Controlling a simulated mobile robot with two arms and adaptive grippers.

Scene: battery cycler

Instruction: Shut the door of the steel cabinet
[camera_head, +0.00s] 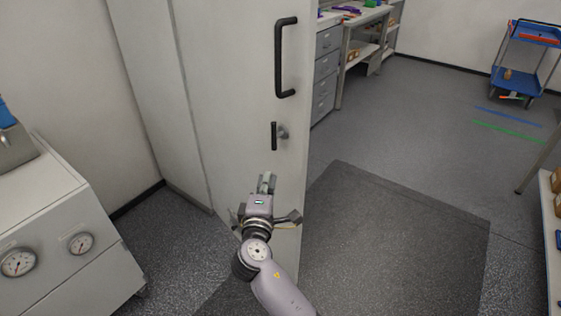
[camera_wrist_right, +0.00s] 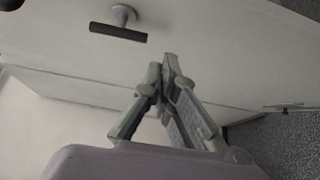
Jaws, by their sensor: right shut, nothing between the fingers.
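The steel cabinet's pale door (camera_head: 225,90) stands tall in the middle of the head view. It has a long black pull handle (camera_head: 286,57) and a small black latch lever (camera_head: 274,136) near its right edge. The cabinet opening is not visible, and I cannot tell the door's exact angle. My right gripper (camera_head: 267,183) is shut and empty, below the latch lever in front of the door's lower part. In the right wrist view its fingertips (camera_wrist_right: 167,66) meet close to the door (camera_wrist_right: 215,50), and the latch lever (camera_wrist_right: 118,32) shows; contact is unclear. My left gripper is out of view.
A pale panel (camera_head: 150,85) adjoins the door on the left. A bench unit with gauges (camera_head: 60,235) stands at lower left. A dark mat (camera_head: 390,245) lies on open floor to the right. A drawer unit (camera_head: 327,70), a blue cart (camera_head: 515,80) and shelving stand farther off.

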